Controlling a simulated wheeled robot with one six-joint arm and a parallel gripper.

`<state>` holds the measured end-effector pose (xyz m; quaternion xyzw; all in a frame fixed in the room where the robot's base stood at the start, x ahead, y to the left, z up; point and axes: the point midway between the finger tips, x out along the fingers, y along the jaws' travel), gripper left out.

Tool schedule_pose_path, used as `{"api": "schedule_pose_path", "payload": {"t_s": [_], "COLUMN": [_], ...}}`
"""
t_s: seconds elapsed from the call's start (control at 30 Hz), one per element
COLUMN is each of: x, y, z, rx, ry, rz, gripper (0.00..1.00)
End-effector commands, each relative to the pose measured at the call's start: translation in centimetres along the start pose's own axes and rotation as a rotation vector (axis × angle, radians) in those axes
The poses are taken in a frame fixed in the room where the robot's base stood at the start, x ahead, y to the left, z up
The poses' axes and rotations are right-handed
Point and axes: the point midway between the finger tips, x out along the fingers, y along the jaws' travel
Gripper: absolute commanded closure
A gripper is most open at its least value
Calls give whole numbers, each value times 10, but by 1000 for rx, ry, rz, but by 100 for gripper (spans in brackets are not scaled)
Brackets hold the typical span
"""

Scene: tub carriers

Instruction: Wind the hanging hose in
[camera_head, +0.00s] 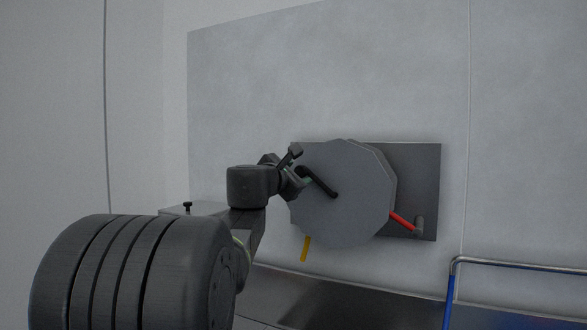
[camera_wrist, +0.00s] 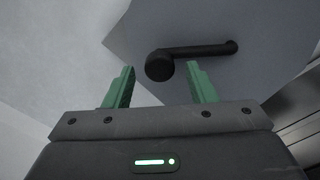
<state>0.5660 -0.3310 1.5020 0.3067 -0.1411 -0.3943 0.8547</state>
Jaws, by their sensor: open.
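A grey faceted reel (camera_head: 350,215) is mounted on a dark wall plate (camera_head: 425,165). A black crank (camera_head: 321,184) runs from the reel's middle to the upper left. In the wrist view the crank arm (camera_wrist: 205,50) ends in a round black knob (camera_wrist: 159,66). A short yellow length, seemingly the hose (camera_head: 305,249), hangs below the reel's lower left; any wound part is hidden. My gripper (camera_head: 299,176) is at the knob end of the crank. In the wrist view its green fingers (camera_wrist: 160,74) are open, one on each side of the knob, with gaps visible.
A red bar (camera_head: 402,220) runs from the reel's right edge to a grey post (camera_head: 419,226) on the plate. A blue and metal rail (camera_head: 452,285) stands at lower right. A dark surface (camera_head: 340,305) lies below the reel. The wall above is clear.

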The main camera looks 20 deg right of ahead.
Motion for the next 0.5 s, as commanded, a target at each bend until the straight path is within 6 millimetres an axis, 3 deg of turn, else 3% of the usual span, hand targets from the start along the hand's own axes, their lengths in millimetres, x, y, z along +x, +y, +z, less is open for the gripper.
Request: {"api": "schedule_pose_path", "payload": {"t_s": [0.2, 0.5], "x": [34, 50], "y": [1, 0], "z": [2, 0], "rx": [0, 0], "ry": [-1, 0], "rz": [-2, 1], "gripper": [49, 49]}}
